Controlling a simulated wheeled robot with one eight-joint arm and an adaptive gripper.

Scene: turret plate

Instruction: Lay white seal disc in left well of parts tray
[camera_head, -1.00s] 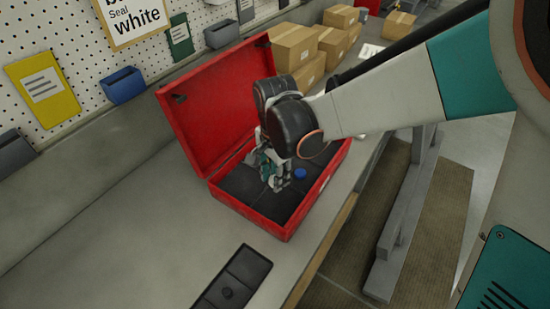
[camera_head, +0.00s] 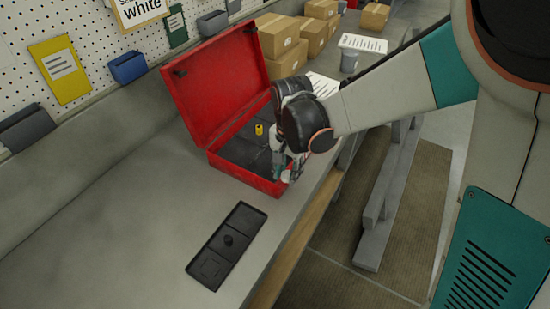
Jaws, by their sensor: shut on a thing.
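My gripper (camera_head: 281,178) is shut at the front right part of the open red case (camera_head: 240,172), by its front wall. What it holds is too small and covered to make out. I cannot pick out the white seal disc. The dark parts tray (camera_head: 227,246) lies flat on the bench in front of the case. It has a far compartment, a middle part with a small dark knob (camera_head: 229,240), and a near compartment with a faint square outline. I see no disc in it.
A small yellow piece (camera_head: 259,129) stands in the case. The case's raised lid (camera_head: 213,83) is at the back left. Cardboard boxes (camera_head: 279,35), a paper sheet and a cup (camera_head: 349,60) stand beyond. Bench left of the tray is clear.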

